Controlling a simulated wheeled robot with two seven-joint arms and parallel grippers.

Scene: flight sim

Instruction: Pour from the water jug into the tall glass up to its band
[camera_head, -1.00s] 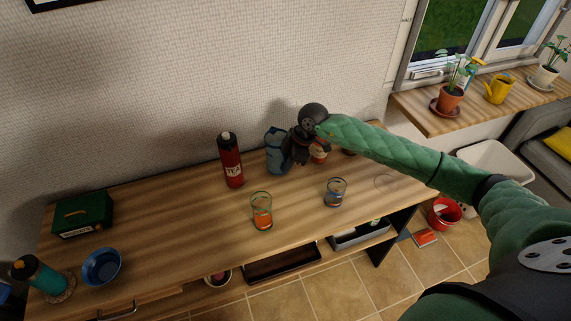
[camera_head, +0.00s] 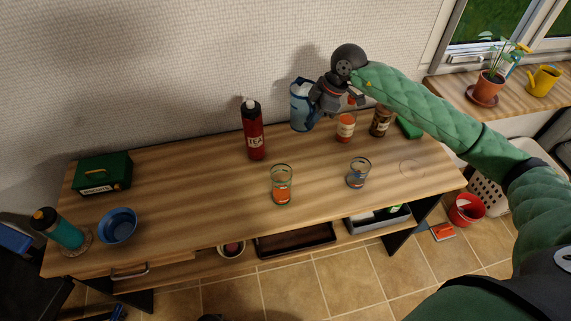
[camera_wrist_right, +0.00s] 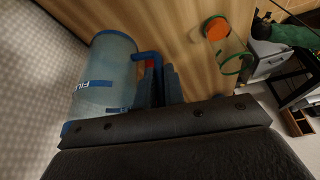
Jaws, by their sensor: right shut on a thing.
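The water jug (camera_head: 301,107), translucent blue, is held above the back of the table near the wall, roughly upright. My right gripper (camera_head: 322,98) is shut on its handle side. In the right wrist view the jug (camera_wrist_right: 104,78) has a blue label strip, and the fingers (camera_wrist_right: 160,85) are at its handle. The taller glass (camera_head: 281,186), with a greenish rim and orange in its lower part, stands in front, below and left of the jug; it also shows in the wrist view (camera_wrist_right: 229,50). A shorter glass (camera_head: 358,174) with blue markings stands to its right. My left gripper is out of view.
A red tea flask (camera_head: 253,130) stands left of the jug. An orange-labelled jar (camera_head: 345,127) and a dark jar (camera_head: 381,122) stand right. A green box (camera_head: 102,174) and blue bowl (camera_head: 118,226) are far left. The table's middle left is clear.

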